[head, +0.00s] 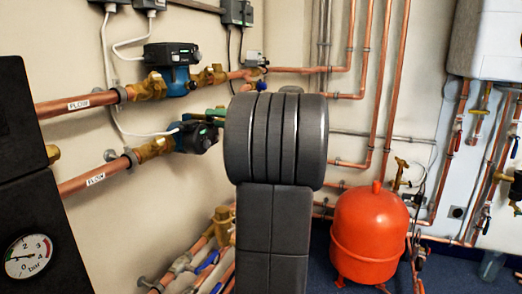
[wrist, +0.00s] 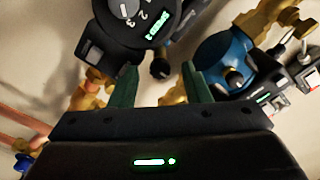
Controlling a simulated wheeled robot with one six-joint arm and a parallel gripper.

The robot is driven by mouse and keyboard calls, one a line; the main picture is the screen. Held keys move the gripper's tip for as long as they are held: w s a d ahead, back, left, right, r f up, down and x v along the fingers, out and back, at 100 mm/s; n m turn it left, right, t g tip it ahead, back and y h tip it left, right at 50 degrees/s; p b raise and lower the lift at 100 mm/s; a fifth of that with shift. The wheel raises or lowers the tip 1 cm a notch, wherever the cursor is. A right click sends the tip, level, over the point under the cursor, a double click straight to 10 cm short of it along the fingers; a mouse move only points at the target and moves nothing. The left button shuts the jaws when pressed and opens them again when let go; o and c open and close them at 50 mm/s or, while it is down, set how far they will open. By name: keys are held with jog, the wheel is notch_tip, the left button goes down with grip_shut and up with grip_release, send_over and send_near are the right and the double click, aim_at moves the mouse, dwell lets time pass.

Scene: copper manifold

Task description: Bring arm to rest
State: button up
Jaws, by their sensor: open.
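My gripper (wrist: 159,68) is open in the wrist view, its two green fingers apart with nothing held between them. In the head view my dark arm stands in the middle and hides most of the gripper. A green part, likely a finger, shows left of the arm, close to the lower pump (head: 197,136) on the copper pipe.
The upper pump (head: 172,60) sits on a pipe at upper left; a blue pump body (wrist: 225,60) shows in the wrist view. A red tank (head: 370,235) stands right of my arm, near vertical copper pipes (head: 392,90). A dark panel with a gauge (head: 28,256) is at left.

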jog(key=m+p, duration=1.4)
jog(key=p, duration=1.3)
jog(key=shift+r, duration=0.2)
jog(key=shift+m+p, duration=0.4)
jog(key=shift+p, duration=0.25)
jog(key=shift+f, duration=0.2)
